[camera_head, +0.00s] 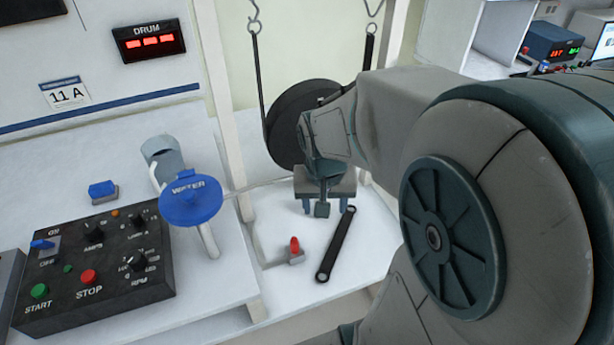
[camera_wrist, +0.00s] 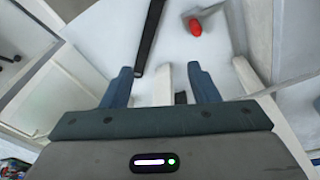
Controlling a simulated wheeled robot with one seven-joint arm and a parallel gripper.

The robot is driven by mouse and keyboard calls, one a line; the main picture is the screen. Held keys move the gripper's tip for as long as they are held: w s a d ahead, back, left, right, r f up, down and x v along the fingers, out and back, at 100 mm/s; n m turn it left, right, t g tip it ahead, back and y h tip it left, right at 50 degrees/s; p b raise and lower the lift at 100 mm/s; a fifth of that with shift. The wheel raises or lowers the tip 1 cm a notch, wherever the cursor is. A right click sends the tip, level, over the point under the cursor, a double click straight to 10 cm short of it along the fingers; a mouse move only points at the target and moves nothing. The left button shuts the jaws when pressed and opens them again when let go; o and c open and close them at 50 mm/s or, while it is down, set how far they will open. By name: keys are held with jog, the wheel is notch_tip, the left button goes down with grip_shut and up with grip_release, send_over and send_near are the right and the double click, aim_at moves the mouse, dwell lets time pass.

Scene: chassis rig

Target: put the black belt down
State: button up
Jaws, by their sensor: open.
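A long black strip with rounded ends, which looks like the black belt (camera_head: 336,245), lies flat and slanted on the white bench. It also shows in the wrist view (camera_wrist: 149,35), running up from near the left finger. My gripper (camera_head: 325,208) is just behind the strip's far end in the head view, fingers pointing down. In the wrist view my gripper (camera_wrist: 160,72) is open, with no belt between its fingers. I cannot tell whether the left finger touches the strip.
A red-tipped peg (camera_head: 295,246) stands left of the strip. A black drum (camera_head: 285,125) with black straps from hooks is behind my gripper. A blue WATER valve (camera_head: 190,203) and a control box (camera_head: 95,262) are at left. A white post (camera_wrist: 165,84) shows between the fingers.

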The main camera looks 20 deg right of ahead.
jog(key=w+d+f+m+b, duration=0.2)
jog(key=w+d+f+m, duration=0.25)
jog(key=d+f, duration=0.4)
jog(key=b, duration=0.3)
send_over(338, 239)
notch_tip(338, 239, down, 9)
jog(key=shift+s+a+f, duration=0.1)
jog(key=shift+a+f, duration=0.05)
jog(key=shift+f, duration=0.05)
jog(key=shift+f+b, duration=0.95)
jog(key=shift+f, duration=2.05)
jog(key=shift+c, duration=0.3)
grip_shut()
jog(key=shift+r, duration=0.15)
